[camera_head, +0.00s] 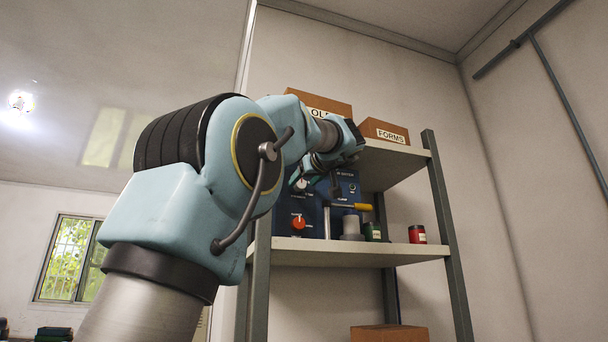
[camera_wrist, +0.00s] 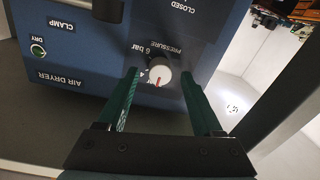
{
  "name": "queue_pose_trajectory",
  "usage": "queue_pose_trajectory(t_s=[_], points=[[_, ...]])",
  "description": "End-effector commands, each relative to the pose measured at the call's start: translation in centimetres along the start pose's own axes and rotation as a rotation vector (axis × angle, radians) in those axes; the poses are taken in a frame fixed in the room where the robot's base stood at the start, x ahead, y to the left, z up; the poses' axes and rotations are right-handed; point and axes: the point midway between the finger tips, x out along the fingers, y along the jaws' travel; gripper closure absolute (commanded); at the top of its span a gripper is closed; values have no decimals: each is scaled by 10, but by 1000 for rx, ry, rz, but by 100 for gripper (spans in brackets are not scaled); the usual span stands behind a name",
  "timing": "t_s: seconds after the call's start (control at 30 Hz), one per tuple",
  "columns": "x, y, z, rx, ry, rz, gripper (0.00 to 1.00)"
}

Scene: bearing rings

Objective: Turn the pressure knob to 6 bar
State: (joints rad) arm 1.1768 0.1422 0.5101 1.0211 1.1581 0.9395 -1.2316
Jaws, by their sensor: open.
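In the wrist view the panel's lettering is turned, and the red mark points toward the bottom of the picture. The 6 bar label lies up and left of the knob; a 4 shows closer at its left. My gripper (camera_wrist: 160,76) is open, its green fingers on either side of the knob with gaps visible; contact is not seen. In the head view my gripper (camera_head: 326,163) is in front of the panel's upper part (camera_head: 345,187).
The panel stands on a shelf (camera_head: 345,249) with an orange-red knob (camera_head: 298,222) low on its front. Boxes, including FORMS (camera_head: 384,131), sit on the shelf above.

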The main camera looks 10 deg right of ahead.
Motion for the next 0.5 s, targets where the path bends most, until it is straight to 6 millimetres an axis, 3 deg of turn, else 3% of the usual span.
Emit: queue_pose_trajectory(t_s=[0.33, 0.5], points=[[5, 0, 1, 0, 0, 0, 32], [5, 0, 1, 0, 0, 0, 50]])
